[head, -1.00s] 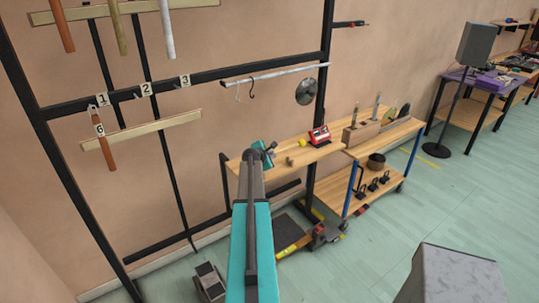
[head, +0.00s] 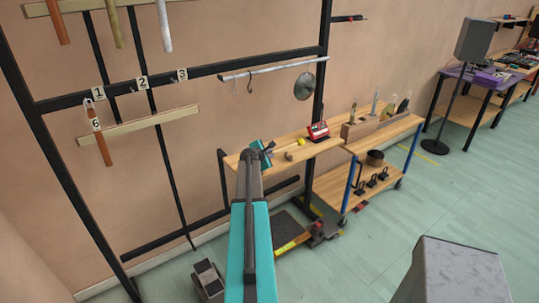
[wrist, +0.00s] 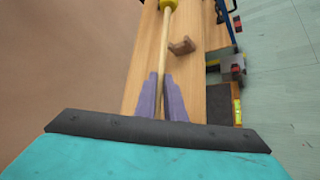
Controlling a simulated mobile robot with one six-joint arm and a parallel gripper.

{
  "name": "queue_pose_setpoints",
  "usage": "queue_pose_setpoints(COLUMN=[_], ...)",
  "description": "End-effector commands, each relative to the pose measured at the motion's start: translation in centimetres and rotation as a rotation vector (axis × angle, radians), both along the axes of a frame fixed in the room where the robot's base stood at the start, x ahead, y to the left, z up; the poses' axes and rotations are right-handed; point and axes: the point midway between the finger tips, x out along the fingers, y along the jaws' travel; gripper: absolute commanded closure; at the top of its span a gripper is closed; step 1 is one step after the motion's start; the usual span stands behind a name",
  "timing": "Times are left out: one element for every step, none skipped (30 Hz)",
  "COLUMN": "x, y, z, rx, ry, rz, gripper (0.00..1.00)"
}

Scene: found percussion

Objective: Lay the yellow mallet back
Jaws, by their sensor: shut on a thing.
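The yellow mallet has a round yellow head (head: 301,142) and a thin pale wooden stick. In the wrist view its stick (wrist: 166,45) runs up from between my purple fingers, with the yellow head (wrist: 168,4) at the top edge. My gripper (wrist: 162,82) is shut on the stick; it also shows in the head view (head: 270,149), partly hidden by my arm. The mallet is over the wooden shelf (head: 238,157). I cannot tell whether it touches the shelf.
A small wooden block (wrist: 183,46) lies on the shelf, right of the stick. A red device (head: 318,131) stands behind the mallet head. A wooden trolley (head: 333,190) is to the right. A black rack with hanging tubes (head: 103,148) is to the left.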

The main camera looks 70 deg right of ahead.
Motion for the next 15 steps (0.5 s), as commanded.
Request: queue_pose_setpoints(x=[0.0, 0.0, 0.0, 0.0, 0.0, 0.0, 0.0, 0.0, 0.0, 0.0, 0.0, 0.0, 0.0, 0.0, 0.0], y=[0.0, 0.0, 0.0, 0.0, 0.0, 0.0, 0.0, 0.0, 0.0, 0.0, 0.0, 0.0, 0.0, 0.0, 0.0], z=[-0.7, -1.0, -1.3, -1.5, -1.8, -2.1, -2.3, -2.5, -2.8, -3.0, -3.2, -3.3, -3.5, -3.6, -3.7], rx=[0.0, 0.0, 0.0, 0.0, 0.0, 0.0, 0.0, 0.0, 0.0, 0.0, 0.0, 0.0, 0.0, 0.0, 0.0], ry=[0.0, 0.0, 0.0, 0.0, 0.0, 0.0, 0.0, 0.0, 0.0, 0.0, 0.0, 0.0, 0.0, 0.0, 0.0], rz=[0.0, 0.0, 0.0, 0.0, 0.0, 0.0, 0.0, 0.0, 0.0, 0.0, 0.0, 0.0, 0.0, 0.0, 0.0], gripper=[1.0, 1.0, 1.0, 1.0, 1.0, 1.0, 1.0, 1.0, 1.0, 1.0, 1.0, 1.0, 1.0, 1.0, 1.0])
